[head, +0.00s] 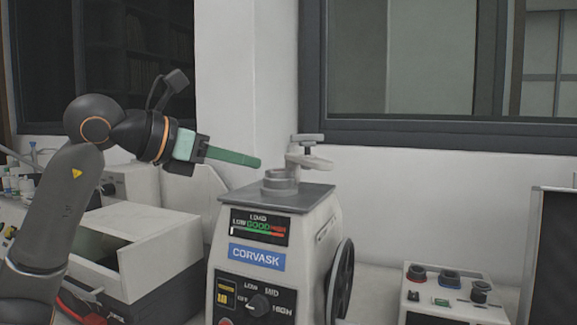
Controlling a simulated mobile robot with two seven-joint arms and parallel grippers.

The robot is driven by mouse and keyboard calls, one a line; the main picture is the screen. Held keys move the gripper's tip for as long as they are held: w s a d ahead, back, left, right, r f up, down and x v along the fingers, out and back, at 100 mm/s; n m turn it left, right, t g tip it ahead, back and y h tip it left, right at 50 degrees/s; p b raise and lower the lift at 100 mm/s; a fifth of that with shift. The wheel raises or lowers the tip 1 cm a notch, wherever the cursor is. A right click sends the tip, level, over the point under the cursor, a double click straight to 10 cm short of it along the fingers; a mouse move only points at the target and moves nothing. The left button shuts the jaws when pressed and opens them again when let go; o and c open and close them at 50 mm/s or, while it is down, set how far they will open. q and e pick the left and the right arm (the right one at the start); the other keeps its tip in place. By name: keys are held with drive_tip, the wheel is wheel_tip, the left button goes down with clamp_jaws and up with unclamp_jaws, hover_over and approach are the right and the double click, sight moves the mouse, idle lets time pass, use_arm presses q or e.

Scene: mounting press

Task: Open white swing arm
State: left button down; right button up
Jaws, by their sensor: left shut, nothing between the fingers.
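The mounting press (228,275) with the CORVASK label stands in the middle of the bench. Its white swing arm (312,162) sits on a post at the back right of the top plate, with a dark knob and a flat pale bar above it. A round grey metal piece (280,184) is on the plate to the left of the arm. My left gripper (256,162), with green fingers, is shut and empty. In the picture its fingertips end left of the swing arm and above the plate's rear, apart from the arm. My right gripper is not in view.
A dark handwheel (340,281) is on the press's right side. A white control box (452,297) with several knobs stands to the right, beside a dark panel (555,255). An open white box (158,262) is at the left. A window is behind.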

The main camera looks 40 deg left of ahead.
use_arm(q)
drive_tip(key=p, duration=0.2)
approach(307, 160)
drive_tip(key=w+d+f, duration=0.2)
drive_tip(key=d, duration=0.1)
drive_tip(key=w+d+f, duration=0.1)
drive_tip(key=shift+d+f, duration=0.3)
drive_tip(key=shift+w+d, duration=0.1)
drive_tip(key=shift+w, duration=0.45)
drive_tip(key=shift+f, duration=0.1)
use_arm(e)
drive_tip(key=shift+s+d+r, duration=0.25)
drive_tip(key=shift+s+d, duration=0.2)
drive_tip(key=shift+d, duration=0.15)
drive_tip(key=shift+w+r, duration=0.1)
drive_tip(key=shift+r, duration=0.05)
